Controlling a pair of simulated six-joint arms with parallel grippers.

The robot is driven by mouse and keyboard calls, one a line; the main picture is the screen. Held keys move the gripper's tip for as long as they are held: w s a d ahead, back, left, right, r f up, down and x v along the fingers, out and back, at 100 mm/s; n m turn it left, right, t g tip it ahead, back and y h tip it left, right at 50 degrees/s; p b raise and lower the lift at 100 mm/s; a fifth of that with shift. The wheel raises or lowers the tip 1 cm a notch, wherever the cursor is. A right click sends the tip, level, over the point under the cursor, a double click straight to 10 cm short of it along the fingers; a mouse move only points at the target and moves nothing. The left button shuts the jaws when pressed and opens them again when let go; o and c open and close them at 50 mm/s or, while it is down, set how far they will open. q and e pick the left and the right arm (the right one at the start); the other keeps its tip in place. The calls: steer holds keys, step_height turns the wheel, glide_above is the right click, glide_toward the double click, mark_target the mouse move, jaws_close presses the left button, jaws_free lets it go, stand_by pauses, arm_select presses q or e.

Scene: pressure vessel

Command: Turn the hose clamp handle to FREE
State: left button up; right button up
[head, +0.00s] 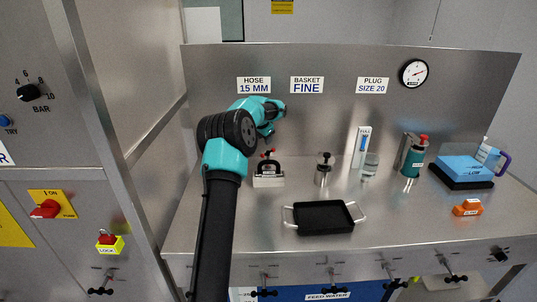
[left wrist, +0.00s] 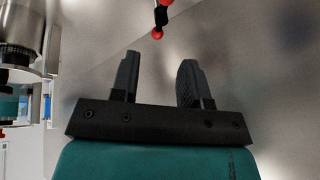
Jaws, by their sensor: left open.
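The hose clamp (head: 268,174) stands on the steel bench below the HOSE 15 MM sign. It has a pale labelled base, a dark arched body and a handle (head: 268,153) with red ends. My left gripper (head: 270,131) is above the clamp in the head view, its fingers hard to make out there. In the left wrist view, my left gripper (left wrist: 160,62) is open with nothing between its fingers. A dark lever with red knobs, apparently the handle (left wrist: 158,33), lies just beyond the fingertips, apart from them. The handle's setting is unreadable. My right gripper is out of view.
A black tray (head: 324,217) lies at the front middle. A small metal fitting (head: 323,170) stands right of the clamp. A beaker (head: 369,166), a teal canister (head: 412,160) and a blue block (head: 466,169) are farther right. The steel back panel (head: 338,120) stands behind.

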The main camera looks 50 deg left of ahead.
mark_target(268, 153)
arm_select(q)
steer(key=x, duration=1.2)
jaws_close()
